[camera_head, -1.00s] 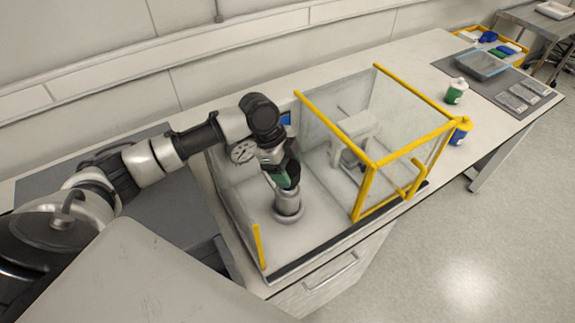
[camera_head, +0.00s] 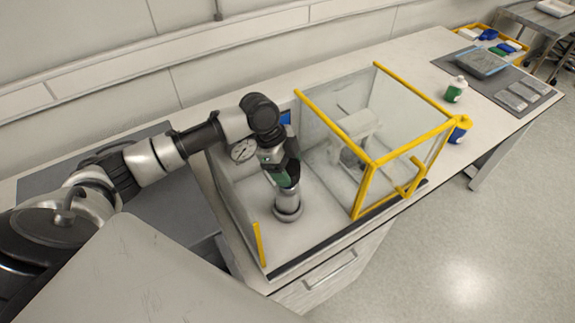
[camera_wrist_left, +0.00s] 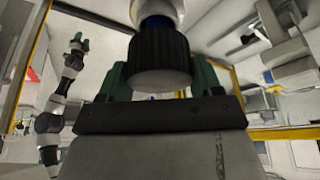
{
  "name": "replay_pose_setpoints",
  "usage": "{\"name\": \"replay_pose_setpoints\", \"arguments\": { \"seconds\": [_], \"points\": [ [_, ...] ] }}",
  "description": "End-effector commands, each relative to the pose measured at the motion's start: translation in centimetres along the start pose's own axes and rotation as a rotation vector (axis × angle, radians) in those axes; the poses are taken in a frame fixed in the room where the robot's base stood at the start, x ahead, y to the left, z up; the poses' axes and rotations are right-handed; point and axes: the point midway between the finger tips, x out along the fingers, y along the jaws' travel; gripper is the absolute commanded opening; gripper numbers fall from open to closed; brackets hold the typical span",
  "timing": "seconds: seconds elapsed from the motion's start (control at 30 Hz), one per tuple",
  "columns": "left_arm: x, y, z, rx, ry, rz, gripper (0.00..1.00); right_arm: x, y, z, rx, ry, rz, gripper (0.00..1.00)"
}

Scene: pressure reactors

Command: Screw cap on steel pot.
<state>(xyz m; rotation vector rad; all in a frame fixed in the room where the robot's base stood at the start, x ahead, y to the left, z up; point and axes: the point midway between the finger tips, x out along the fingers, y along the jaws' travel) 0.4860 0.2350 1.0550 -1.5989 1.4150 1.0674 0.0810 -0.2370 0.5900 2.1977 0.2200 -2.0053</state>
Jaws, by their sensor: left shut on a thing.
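The steel pot (camera_head: 288,209) stands upright on the bench floor at the open left part of the guarded station. My left gripper (camera_head: 284,180), with green fingers, points down right over the pot. It is shut on the cap, which the fingers mostly hide in the head view. In the left wrist view a black ribbed cap (camera_wrist_left: 160,62) shows between the green fingers (camera_wrist_left: 160,84). Whether the cap's thread sits in the pot cannot be told.
A clear guard with a yellow frame (camera_head: 402,150) stands just right of the pot. A round gauge (camera_head: 242,150) is behind the gripper. A green-labelled bottle (camera_head: 455,89), a blue container (camera_head: 459,130) and a tray (camera_head: 481,62) stand farther right. The bench between guard and bottles is clear.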

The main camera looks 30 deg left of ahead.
Motion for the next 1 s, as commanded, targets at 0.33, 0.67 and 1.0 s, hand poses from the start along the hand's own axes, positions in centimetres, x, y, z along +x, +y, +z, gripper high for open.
{"name": "replay_pose_setpoints", "arguments": {
  "seconds": [0.33, 0.67, 1.0],
  "points": [
    [1.1, 0.0, 0.4, 0.000, 0.001, 0.000, 0.41, 0.6, -0.1, 0.0, 0.001, 0.001, -0.001, 0.50],
    [2.0, 0.0, 0.8, 0.000, 0.001, 0.000, 0.41, 1.0, -0.2, 0.0, 0.002, 0.002, -0.003, 0.50],
    [2.1, 0.0, 0.9, 0.000, 0.000, 0.000, 0.41, 1.1, -0.2, 0.0, 0.002, 0.001, -0.003, 0.50]
  ]
}}
